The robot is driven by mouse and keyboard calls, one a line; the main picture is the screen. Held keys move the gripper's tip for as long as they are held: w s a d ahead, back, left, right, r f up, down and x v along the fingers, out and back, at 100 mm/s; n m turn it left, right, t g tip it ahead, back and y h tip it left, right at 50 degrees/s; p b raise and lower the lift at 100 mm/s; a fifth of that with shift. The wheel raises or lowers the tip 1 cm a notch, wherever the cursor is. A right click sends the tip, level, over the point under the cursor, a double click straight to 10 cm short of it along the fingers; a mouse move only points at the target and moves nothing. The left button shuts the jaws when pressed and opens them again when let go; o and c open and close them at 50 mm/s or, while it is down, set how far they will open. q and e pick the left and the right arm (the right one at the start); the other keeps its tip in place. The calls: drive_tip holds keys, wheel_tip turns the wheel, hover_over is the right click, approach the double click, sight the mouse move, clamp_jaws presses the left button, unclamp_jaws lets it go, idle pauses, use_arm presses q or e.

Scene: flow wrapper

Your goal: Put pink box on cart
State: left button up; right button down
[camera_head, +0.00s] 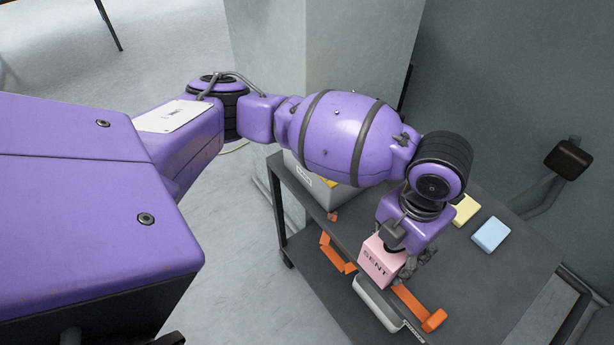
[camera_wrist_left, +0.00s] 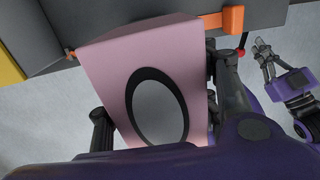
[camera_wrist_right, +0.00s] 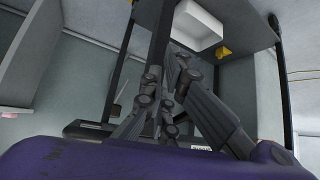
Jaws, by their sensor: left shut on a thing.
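A pink box (camera_head: 379,262) marked "SENT" is held in my left gripper (camera_head: 401,266), above the front part of the dark cart (camera_head: 465,290). I cannot tell whether it touches the cart top. In the left wrist view, the pink box (camera_wrist_left: 176,52) shows a face with a black ring, between the left gripper's two fingers (camera_wrist_left: 160,110). My right gripper (camera_wrist_right: 165,98) is hidden in the head view. Its dark fingers show in the right wrist view, close together with nothing clear between them. It also shows in the left wrist view (camera_wrist_left: 263,52), apart from the box.
A yellow box (camera_head: 465,209) and a blue box (camera_head: 491,234) lie on the cart behind the gripper. A grey bin (camera_head: 303,178) stands at the cart's left end. Orange parts (camera_head: 419,308) line the front edge. The cart's right part looks clear. A wall rises behind.

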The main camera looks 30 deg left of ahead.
use_arm(q)
drive_tip(key=w+a+f, duration=0.4)
drive_tip(key=w+a, duration=0.2)
hover_over(358, 228)
drive_tip(key=s+d, duration=0.1)
wheel_tip(358, 228, down, 5)
drive_tip(key=shift+r, duration=0.15)
drive_tip(key=shift+w+a+f, duration=0.2)
drive_tip(key=shift+f, duration=0.1)
drive_tip(key=shift+w+a+f, duration=0.15)
drive_tip(key=shift+f, duration=0.75)
drive_tip(key=shift+w+a+f, duration=0.1)
drive_tip(key=shift+f, duration=0.8)
drive_tip(key=shift+f, duration=0.2)
drive_tip(key=o, duration=1.2)
drive_tip(key=shift+r, duration=0.1)
